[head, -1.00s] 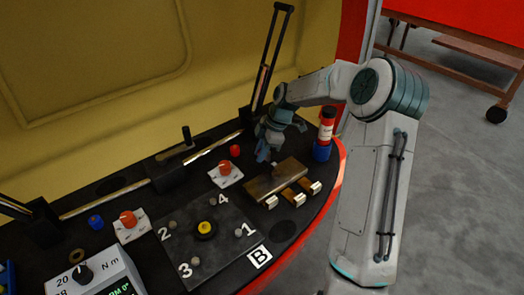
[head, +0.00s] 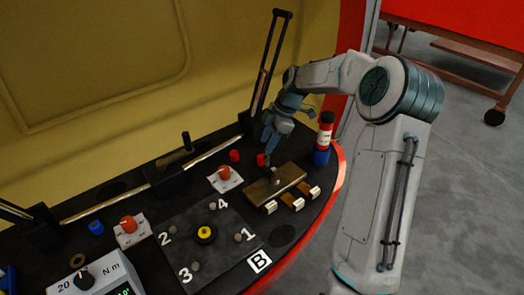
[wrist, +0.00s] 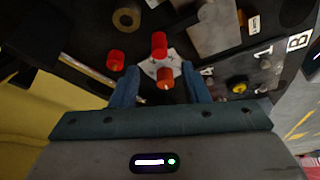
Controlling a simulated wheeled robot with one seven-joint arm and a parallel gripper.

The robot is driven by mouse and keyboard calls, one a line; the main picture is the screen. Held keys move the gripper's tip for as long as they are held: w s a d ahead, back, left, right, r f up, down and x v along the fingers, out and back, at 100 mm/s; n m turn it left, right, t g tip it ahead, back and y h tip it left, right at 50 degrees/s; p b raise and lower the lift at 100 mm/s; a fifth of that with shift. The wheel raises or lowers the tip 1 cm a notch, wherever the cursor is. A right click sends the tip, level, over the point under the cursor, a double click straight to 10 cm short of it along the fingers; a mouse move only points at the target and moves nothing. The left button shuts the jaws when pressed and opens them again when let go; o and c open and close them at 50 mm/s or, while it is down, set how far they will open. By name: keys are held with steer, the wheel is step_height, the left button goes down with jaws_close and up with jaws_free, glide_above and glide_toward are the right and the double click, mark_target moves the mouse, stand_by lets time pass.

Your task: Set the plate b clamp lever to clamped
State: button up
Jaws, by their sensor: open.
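The numbered plate (head: 215,240) is dark, with a yellow-centred black knob, and lies by the B label (head: 260,261). A red-tipped upright handle (head: 263,160), which seems to be the clamp lever, stands by the metal block (head: 278,183); its base is not clear. In the wrist view the red tip (wrist: 159,44) lies ahead of the fingers. My gripper (head: 267,150) is open, pointing down close to this red tip, with nothing held. In the wrist view its blue fingers (wrist: 157,82) straddle an orange knob farther below; contact cannot be told.
Orange knobs on white bases (head: 225,174) stand beside the plate. A red cap (head: 234,155) and a red-and-white bottle (head: 325,132) on a blue base are nearby. A metal rail and tall black frame (head: 268,65) run along the back.

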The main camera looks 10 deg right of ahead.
steer(key=v, duration=0.6)
steer(key=shift+r+p, duration=0.35)
steer(key=shift+r, duration=0.05)
steer(key=shift+d, duration=0.1)
steer(key=s+a+r+m+t+h+p, duration=0.1)
steer(key=s+r+m+p, duration=0.3)
steer(key=s, duration=0.6)
steer(key=s+a+r+m+t+h+p, duration=0.1)
steer(key=s+a+r+m+h+p, duration=0.1)
steer(key=s+r+m+p, duration=0.2)
steer(key=s+a+r+m+h+p, duration=0.1)
steer(key=s+r+m+p, duration=0.3)
steer(key=s, duration=1.2)
step_height(320, 180, up, 3)
steer(key=m, duration=0.6)
steer(key=shift+s+a+t+h, duration=0.15)
steer(key=shift+a+t+h, duration=0.15)
steer(key=shift+a+t, duration=0.1)
steer(key=shift+f, duration=0.1)
steer(key=shift+c, duration=0.6)
